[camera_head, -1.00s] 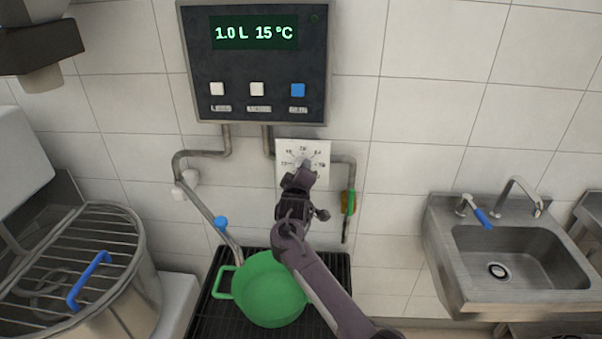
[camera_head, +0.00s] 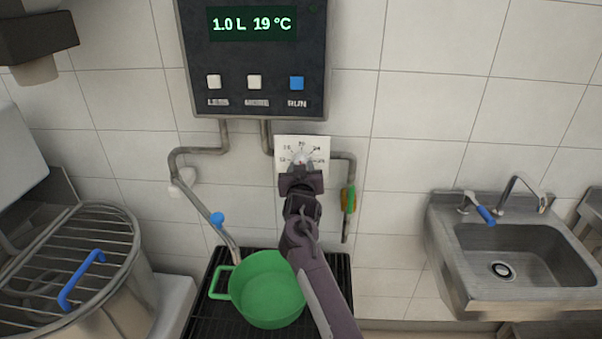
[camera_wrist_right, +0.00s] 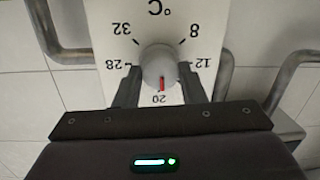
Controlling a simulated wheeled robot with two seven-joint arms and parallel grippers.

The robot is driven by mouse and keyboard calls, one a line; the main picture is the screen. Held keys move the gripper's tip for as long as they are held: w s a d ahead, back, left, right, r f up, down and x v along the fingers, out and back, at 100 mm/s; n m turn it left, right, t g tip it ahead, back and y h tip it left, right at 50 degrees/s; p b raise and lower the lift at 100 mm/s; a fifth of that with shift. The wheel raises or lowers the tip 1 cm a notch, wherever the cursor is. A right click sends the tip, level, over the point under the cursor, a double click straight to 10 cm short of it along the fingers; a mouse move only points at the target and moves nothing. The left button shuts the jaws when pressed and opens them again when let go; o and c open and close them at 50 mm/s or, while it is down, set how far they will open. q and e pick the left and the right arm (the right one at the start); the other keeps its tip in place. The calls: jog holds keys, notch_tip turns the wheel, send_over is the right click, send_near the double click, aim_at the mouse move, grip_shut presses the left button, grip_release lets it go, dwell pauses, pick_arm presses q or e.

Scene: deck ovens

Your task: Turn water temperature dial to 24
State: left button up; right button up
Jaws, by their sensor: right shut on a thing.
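The water temperature dial is a round pale knob (camera_wrist_right: 159,68) on a white scale plate (camera_head: 318,146) on the tiled wall. In the right wrist view the scale appears upside down, and the knob's red mark points close to 20. My right gripper (camera_wrist_right: 158,82) has a finger on each side of the knob and is shut on it. In the head view the right gripper (camera_head: 301,172) covers the lower part of the plate. The display (camera_head: 252,24) above reads 1.0 L and 19 °C. My left gripper is not in view.
A control box (camera_head: 255,60) with two white buttons and a blue one hangs above the dial. Pipes (camera_head: 202,152) run on both sides of the plate. A green pot (camera_head: 268,290) stands on a black grate below.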

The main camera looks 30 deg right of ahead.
jog(key=shift+f+m+t+b, duration=0.2)
jog(key=shift+m+b, duration=0.7)
jog(key=shift+m, duration=0.7)
jog(key=shift+f+m+t+b, duration=0.1)
jog(key=shift+m+t+b, duration=0.1)
jog(key=shift+m+b, duration=1.05)
jog(key=shift+r+m+p, duration=0.1)
jog(key=shift+m+p, duration=0.2)
jog(key=shift+m, duration=0.15)
jog(key=o, duration=1)
